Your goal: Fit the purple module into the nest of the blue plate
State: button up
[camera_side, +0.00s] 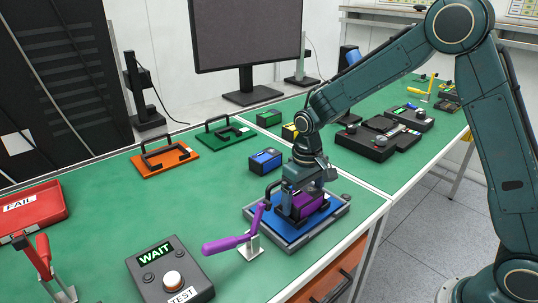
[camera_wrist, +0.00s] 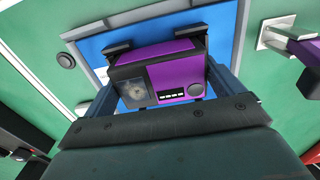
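The purple module (camera_side: 309,204), purple with black parts, is over the middle of the blue plate (camera_side: 284,229), which has a grey frame. My gripper (camera_side: 300,205) reaches down over the plate, with its fingers on both sides of the module. In the wrist view, the module (camera_wrist: 172,75) sits between the two fingers of my gripper (camera_wrist: 163,85), which look close against its sides. Two black blocks show at its far edge. The module's underside is hidden, so I cannot tell whether it is seated in the nest or just above it.
A purple-handled clamp (camera_side: 235,238) stands beside the plate's near left edge. A grey box marked WAIT (camera_side: 168,273) with a button is at the front. A blue module (camera_side: 265,161) lies behind the plate. A red FAIL tray (camera_side: 32,207) is far left. The bench's left middle is clear.

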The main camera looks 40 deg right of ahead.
aim_at(307, 196)
jog(key=shift+o, duration=0.2)
notch_tip(307, 196, up, 14)
dwell(0.9)
dwell(0.5)
jog(key=s+d+r+t, duration=0.1)
jog(key=s+r, duration=0.2)
jog(key=s, duration=0.3)
jog(key=s+d+r+t, duration=0.1)
jog(key=s+r+t, duration=0.1)
jog(key=s+r, duration=0.35)
jog(key=s+d+f+t, duration=0.1)
jog(key=s+f+t, duration=0.1)
jog(key=s, duration=1.1)
jog(key=shift+s+f+t, duration=0.3)
jog(key=shift+s+f, duration=0.1)
jog(key=shift+f, duration=0.25)
